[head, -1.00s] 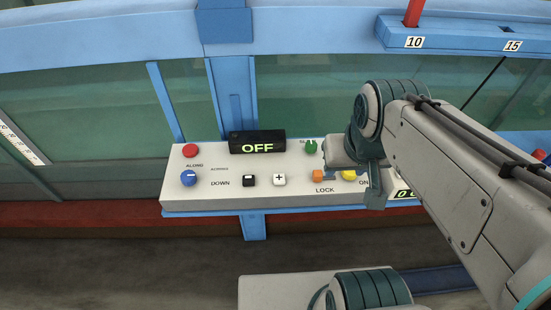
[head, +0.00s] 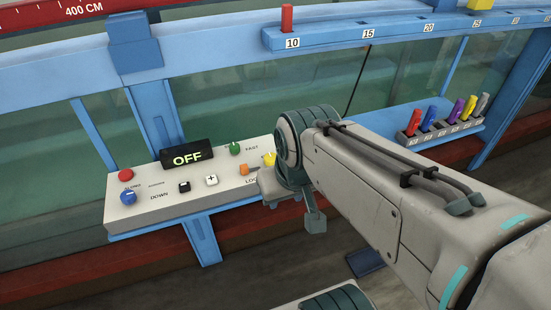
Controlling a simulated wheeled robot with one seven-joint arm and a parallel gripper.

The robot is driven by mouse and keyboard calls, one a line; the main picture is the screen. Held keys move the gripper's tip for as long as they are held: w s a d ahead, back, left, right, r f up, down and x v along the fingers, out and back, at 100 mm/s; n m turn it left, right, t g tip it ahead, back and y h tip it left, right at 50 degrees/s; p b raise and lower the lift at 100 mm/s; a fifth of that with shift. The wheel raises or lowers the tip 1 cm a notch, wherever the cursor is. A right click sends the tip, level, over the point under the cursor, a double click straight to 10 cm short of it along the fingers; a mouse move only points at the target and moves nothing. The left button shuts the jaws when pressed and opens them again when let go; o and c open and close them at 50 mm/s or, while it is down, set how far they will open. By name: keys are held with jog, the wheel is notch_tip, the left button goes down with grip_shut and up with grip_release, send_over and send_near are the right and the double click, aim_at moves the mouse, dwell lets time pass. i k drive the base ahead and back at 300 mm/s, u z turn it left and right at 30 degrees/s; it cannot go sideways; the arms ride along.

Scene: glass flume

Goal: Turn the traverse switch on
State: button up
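A white sloped control panel (head: 140,209) is fixed to the blue frame of the flume. Its black display (head: 187,157) reads OFF in lit letters. On the panel are a red button (head: 125,174), a blue knob (head: 128,197), a black button (head: 184,187), a white plus button (head: 211,181), a green knob (head: 235,149), an orange block (head: 244,169) and a yellow knob (head: 269,159). I cannot tell which is the traverse switch. My gripper (head: 315,222) hangs in front of the panel's right end, mostly hidden by my wrist; its opening is unclear. My arm hides the panel's right end.
A blue rail (head: 390,37) with numbered slots runs above right, with a red peg (head: 287,18) at 10 and a yellow block (head: 481,4) near 25. A rack (head: 440,133) of several coloured pegs stands at the right. The glass wall lies behind the panel.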

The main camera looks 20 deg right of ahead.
aim_at(270, 157)
jog(key=z, duration=0.75)
jog(key=i, duration=0.6)
jog(key=z, duration=0.8)
jog(key=k, duration=0.8)
jog(key=u, duration=1.05)
jog(key=i, duration=0.5)
jog(key=z, duration=0.05)
